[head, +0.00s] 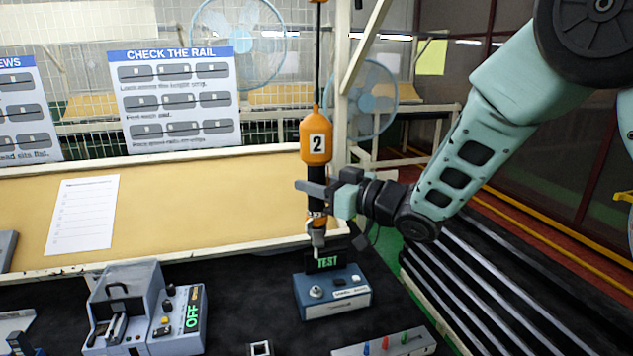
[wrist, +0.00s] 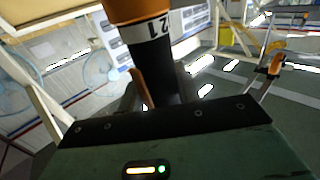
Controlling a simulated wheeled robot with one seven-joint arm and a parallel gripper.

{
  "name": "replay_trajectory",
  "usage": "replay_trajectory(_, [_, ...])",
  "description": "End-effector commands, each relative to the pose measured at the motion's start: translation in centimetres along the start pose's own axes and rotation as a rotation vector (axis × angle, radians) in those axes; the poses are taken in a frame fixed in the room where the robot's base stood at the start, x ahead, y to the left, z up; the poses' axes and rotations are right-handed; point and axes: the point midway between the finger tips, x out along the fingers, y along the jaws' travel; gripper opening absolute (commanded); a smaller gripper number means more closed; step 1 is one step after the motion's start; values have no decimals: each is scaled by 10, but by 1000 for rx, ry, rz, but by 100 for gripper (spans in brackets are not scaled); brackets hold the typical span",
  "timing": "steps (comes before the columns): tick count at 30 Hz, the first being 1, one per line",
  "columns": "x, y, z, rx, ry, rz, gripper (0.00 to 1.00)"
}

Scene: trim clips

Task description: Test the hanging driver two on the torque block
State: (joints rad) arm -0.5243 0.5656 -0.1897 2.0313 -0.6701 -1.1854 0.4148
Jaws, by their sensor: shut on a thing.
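The hanging driver two (head: 316,142) is orange with a black "2" on a white label and hangs upright from a dark cord. My gripper (head: 318,192) is shut on its black grip, below the label. In the wrist view the driver (wrist: 125,12) shows at the top, its black grip running down between the fingers. The driver's metal tip points down, in front of the left edge of a small screen reading green "TEST". The torque block (head: 335,305) is a blue-grey box below. Its round socket (head: 316,292) shows below the tip, with a gap in the picture.
A grey fixture (head: 130,300) with a display reading green "OFF" stands to the left. A tray with coloured bits (head: 390,343) lies at the front right. A tan board (head: 180,205) with a paper sheet stands behind the black worktop (head: 235,300).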

Motion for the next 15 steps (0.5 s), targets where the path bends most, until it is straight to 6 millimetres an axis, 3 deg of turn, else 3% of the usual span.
replay_trajectory(15, [56, 81, 0, -3, 6, 2, 0])
